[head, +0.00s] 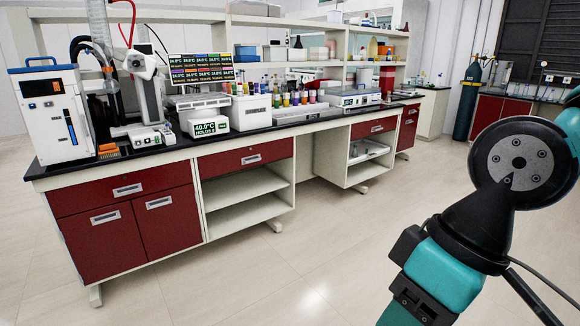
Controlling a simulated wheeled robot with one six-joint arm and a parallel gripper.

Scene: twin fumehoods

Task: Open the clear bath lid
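A white unit (207,124) with a green display reading 40.0°C stands on the black bench top, left of the middle. It may be the bath, but I cannot be sure. I cannot make out a clear lid on it at this size, nor tell whether one is open or shut. My arm (448,274), teal and black, fills the right side of the head view, in front of the bench and well apart from the unit. My gripper's fingers do not show in this frame.
The long bench (130,158) has red drawers and open shelves below. A blue-and-white device (55,112) stands at its left end, several colored bottles (283,98) sit mid-bench, and a balance-like device (355,97) is farther right. The pale floor (270,265) before the bench is clear.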

